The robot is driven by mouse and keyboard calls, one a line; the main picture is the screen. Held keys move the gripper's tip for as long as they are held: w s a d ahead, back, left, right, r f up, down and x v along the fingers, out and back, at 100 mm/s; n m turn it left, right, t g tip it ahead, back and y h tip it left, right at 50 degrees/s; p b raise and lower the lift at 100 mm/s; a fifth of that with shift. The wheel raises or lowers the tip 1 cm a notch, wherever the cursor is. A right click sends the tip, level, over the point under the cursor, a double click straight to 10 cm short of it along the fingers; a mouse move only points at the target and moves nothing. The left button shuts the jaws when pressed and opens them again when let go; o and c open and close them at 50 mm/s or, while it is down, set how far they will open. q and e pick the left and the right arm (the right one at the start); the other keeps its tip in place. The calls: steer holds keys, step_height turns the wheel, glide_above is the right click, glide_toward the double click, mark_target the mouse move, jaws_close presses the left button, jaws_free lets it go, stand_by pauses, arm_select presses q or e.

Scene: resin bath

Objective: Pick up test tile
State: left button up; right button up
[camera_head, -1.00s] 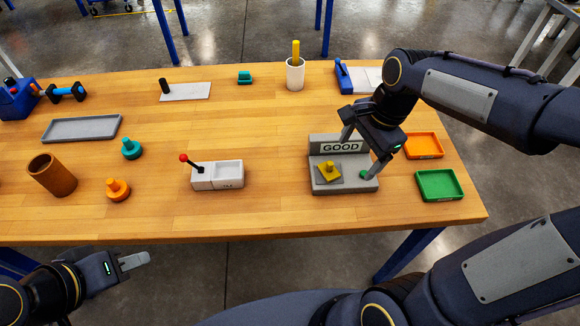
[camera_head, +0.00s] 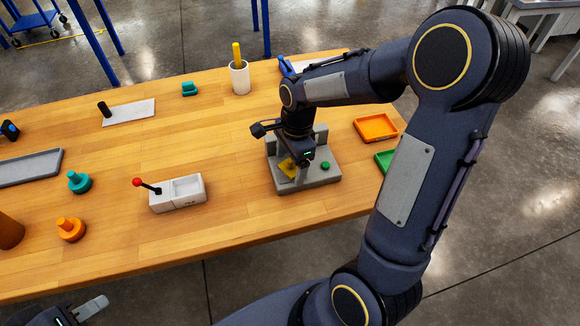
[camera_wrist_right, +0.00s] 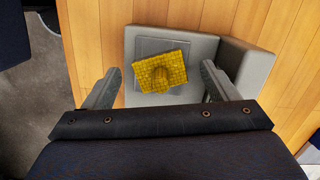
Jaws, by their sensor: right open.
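In the head view the tile (camera_head: 287,167) is partly hidden behind my right gripper (camera_head: 300,172), which is over the stand (camera_head: 318,180). In the right wrist view my right gripper (camera_wrist_right: 158,88) is open, with one finger on each side of the tile and nothing between them held. My left gripper (camera_head: 92,308) shows only in part at the bottom left, away from the table.
A green button (camera_head: 325,166) sits on the stand right of the tile. An orange tray (camera_head: 377,127) and a green tray (camera_head: 384,160) lie to the right. A white box with a red-knobbed lever (camera_head: 180,195) stands left, with clear table between.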

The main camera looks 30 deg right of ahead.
mark_target(289, 161)
steer(key=c, duration=1.2)
steer(key=shift+o, duration=0.2)
steer(key=shift+r, duration=0.2)
steer(key=shift+r, duration=0.25)
step_height(289, 161, up, 2)
steer(key=shift+r, duration=0.2)
steer(key=s+a+r, duration=0.5)
steer(key=s+r, duration=0.4)
steer(key=s, duration=0.4)
steer(key=shift+r, duration=0.35)
steer(key=shift+a, duration=0.15)
